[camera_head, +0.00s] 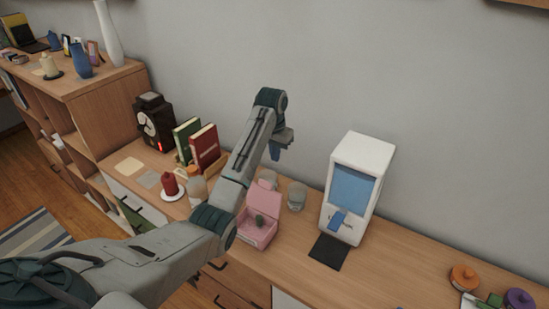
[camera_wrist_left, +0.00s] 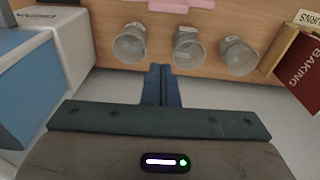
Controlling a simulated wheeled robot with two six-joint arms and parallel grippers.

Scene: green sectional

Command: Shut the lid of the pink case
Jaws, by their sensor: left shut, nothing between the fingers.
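The pink case (camera_head: 256,235) stands on the wooden counter with its lid (camera_head: 262,198) raised, and a small dark green thing sits inside it. My left forearm hides part of its left side. In the left wrist view only a pink edge of the case (camera_wrist_left: 180,5) shows at the top. My left gripper (camera_head: 281,147) is above and behind the case, near the wall, pointing down. Its blue fingers (camera_wrist_left: 162,85) are shut with nothing between them, apart from the case. My right gripper is not in view.
Glass jars (camera_head: 297,197) stand behind the case; the left wrist view shows three (camera_wrist_left: 188,45). A white dispenser (camera_head: 357,185) stands right of the case. Books (camera_head: 205,146), a red candle (camera_head: 170,182) and a dark machine (camera_head: 154,122) are left. The wall (camera_head: 420,100) rises behind.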

